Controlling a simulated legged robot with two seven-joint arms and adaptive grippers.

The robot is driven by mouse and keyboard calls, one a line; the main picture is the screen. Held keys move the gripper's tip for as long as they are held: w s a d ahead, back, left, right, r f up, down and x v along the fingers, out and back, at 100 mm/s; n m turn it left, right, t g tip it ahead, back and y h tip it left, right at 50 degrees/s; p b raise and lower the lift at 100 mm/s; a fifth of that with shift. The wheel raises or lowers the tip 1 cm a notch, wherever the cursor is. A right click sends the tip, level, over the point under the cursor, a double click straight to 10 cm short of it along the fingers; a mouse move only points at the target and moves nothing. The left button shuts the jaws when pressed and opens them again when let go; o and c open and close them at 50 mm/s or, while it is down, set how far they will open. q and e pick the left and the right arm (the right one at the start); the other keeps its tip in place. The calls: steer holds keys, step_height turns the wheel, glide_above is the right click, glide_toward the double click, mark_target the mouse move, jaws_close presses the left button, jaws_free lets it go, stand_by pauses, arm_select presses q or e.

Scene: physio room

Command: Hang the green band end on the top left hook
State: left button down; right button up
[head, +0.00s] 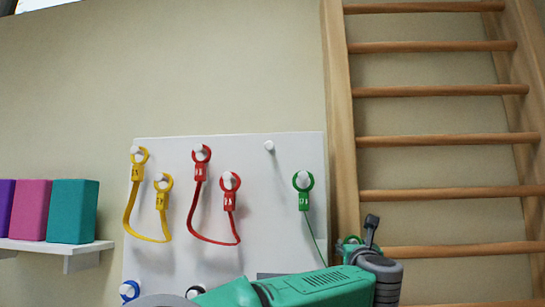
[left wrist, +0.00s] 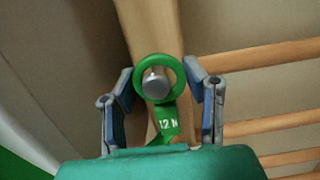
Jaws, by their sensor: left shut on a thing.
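One green band end (head: 303,181) hangs on a white hook at the right of the white board. A bare white hook (head: 269,146) stands above and to its left. The green strap runs down right toward my left gripper (head: 361,235), which is right of the board, below that hook. In the left wrist view my left gripper (left wrist: 160,92) is shut on the other green band end (left wrist: 168,122), marked "12 N". Its ring (left wrist: 177,66) stands up between the fingers. A grey round piece shows inside the ring; I cannot tell what it belongs to. My right gripper is not in view.
A yellow band (head: 133,218) and a red band (head: 197,218) hang from hooks on the board (head: 255,235). Wooden wall bars (head: 340,130) stand right of the board, close behind my gripper. A shelf (head: 30,245) with coloured blocks is at the left.

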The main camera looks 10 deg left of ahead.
arm_select(q)
steer(key=shift+f, duration=0.2)
steer(key=c, duration=0.7)
jaws_free()
steer(key=s+b, duration=0.1)
steer(key=b, duration=0.1)
steer(key=shift+f+b, duration=0.15)
steer(key=shift+b, duration=0.15)
steer(key=s+b, duration=0.7)
steer(key=b, duration=0.2)
steer(key=shift+r+b, duration=0.2)
steer(key=shift+b, duration=0.15)
